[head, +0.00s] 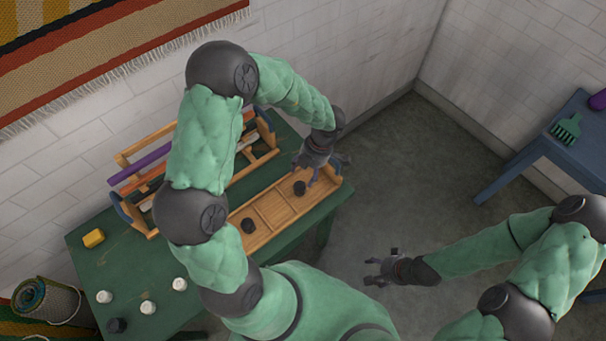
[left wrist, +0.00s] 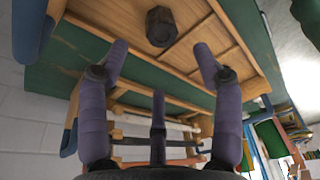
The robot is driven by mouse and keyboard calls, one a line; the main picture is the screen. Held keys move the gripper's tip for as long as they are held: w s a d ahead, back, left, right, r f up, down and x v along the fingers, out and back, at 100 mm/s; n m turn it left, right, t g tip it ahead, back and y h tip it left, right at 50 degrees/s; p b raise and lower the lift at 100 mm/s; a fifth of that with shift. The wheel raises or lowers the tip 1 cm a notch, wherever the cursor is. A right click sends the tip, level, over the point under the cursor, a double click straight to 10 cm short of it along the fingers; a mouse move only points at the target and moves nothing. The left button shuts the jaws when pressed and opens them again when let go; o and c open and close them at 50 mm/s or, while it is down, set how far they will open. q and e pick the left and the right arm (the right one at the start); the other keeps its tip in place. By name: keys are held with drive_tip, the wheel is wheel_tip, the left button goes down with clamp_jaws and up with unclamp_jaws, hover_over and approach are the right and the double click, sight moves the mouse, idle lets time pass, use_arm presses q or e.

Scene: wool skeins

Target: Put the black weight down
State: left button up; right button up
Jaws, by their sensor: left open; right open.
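A black weight (head: 299,187) stands in the right part of the wooden tray (head: 262,237), just below my left gripper (head: 317,172). A black weight also shows in the tray in the left wrist view (left wrist: 160,27), beyond the spread fingers of my left gripper (left wrist: 158,78) and apart from them. The left gripper is open and empty. Another black weight (head: 249,225) stands further left in the tray. A third dark weight (head: 117,325) is at the green table's front left. My right gripper (head: 382,270) is open and empty over the floor.
The green table (head: 140,262) carries a wooden rack (head: 262,134) with a purple rod (head: 140,165), a yellow block (head: 94,238) and white weights (head: 148,307). A blue table (head: 545,140) with a green brush (head: 566,128) stands at right. Clear floor lies between.

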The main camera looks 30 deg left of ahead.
use_arm(q)
drive_tip(key=shift+p+v, duration=0.5)
drive_tip(key=shift+v, duration=1.15)
